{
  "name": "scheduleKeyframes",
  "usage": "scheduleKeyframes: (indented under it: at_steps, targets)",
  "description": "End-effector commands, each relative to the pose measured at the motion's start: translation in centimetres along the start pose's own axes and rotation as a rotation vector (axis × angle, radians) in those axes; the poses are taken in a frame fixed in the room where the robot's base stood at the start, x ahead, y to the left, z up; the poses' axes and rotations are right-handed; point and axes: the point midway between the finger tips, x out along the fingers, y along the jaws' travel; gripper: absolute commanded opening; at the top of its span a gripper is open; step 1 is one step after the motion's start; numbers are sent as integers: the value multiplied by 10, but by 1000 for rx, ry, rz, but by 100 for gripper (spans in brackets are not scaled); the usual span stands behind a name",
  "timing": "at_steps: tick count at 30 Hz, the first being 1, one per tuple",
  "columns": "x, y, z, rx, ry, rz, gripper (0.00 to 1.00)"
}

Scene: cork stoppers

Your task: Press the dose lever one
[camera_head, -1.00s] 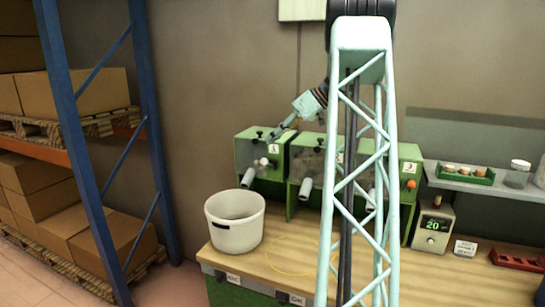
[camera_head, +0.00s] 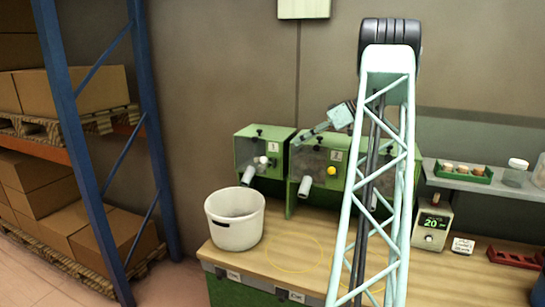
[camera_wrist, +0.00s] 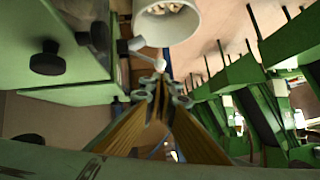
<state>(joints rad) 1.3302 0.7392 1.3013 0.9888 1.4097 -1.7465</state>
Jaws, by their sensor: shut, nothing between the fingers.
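The dispenser marked 1 (camera_head: 248,150) is a green box with a clear front and a pale spout. Its dose lever has a white ball knob (camera_head: 263,160), low on the front. In the wrist view the white knob (camera_wrist: 160,62) shows just beyond my fingertips. My gripper (camera_head: 298,140) is shut and empty. In the head view it hangs to the right of and above the white knob, near the right edge of dispenser 1. The wrist view (camera_wrist: 160,88) shows its fingers pointing toward the lever; I cannot tell whether they touch it.
Dispenser 2 (camera_head: 308,165), with a yellow knob (camera_head: 331,171), stands to the right. A white bucket (camera_head: 236,232) sits on the wooden bench (camera_head: 285,262); pale pieces show inside it in the wrist view. A display unit (camera_head: 432,224) reads 20. My arm hides part of the right side.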

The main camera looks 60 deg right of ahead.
Motion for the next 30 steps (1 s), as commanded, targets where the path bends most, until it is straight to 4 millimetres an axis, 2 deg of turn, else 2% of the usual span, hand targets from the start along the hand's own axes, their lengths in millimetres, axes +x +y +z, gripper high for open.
scheduleKeyframes:
  at_steps: [8,14,30]
  targets:
    - [2,0,0,1,-1,-1,0]
    - [12,-1,0,1,-1,-2,0]
    - [76,-1,0,1,-1,-1,0]
